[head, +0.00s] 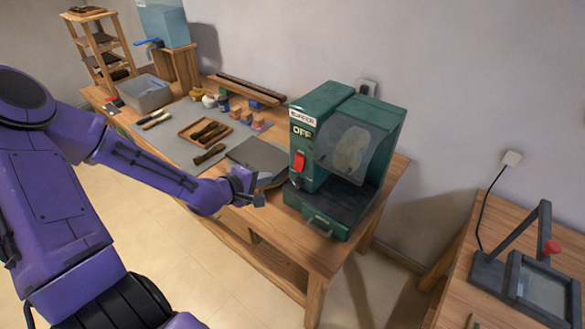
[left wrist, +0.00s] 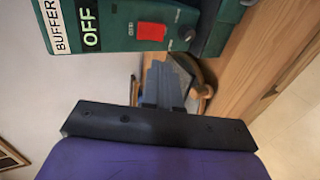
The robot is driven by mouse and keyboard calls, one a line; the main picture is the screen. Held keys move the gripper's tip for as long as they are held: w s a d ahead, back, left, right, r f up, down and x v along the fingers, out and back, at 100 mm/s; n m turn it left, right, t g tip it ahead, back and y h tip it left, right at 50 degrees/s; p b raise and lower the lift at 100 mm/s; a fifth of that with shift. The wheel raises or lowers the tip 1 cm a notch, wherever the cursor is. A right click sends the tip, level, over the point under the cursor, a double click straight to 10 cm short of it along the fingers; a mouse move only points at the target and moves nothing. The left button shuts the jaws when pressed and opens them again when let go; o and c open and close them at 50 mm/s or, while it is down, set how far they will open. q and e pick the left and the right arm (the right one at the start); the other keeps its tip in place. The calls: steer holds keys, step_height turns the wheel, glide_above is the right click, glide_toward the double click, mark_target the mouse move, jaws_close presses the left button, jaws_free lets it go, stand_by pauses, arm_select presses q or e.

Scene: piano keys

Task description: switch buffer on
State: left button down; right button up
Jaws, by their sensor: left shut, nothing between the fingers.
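The green buffer machine (head: 335,150) stands on the right end of the wooden workbench, with a clear shield over a pale buffing wheel. Its front carries a "BUFFER" label, an "OFF" sign (head: 301,131) and a red switch (head: 299,162). In the left wrist view the red switch (left wrist: 152,31) and the "OFF" sign (left wrist: 90,22) are close ahead, at the top. My left gripper (head: 258,200) is shut and empty, in front of the machine, below and left of the switch and apart from it. Its fingers (left wrist: 163,85) also show in the left wrist view. My right gripper is not in view.
A grey board (head: 258,157) lies just behind my left gripper. A wooden tray (head: 206,131) with dark-handled tools, a grey bin (head: 146,94) and small blocks stand farther left. A second table (head: 450,305) with a lever device is at the right.

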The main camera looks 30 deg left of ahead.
arm_select(q)
steer(key=b, duration=1.2)
glide_toward(297, 168)
steer(key=x, duration=0.4)
steer(key=shift+x, duration=1.4)
steer(key=shift+r, duration=0.1)
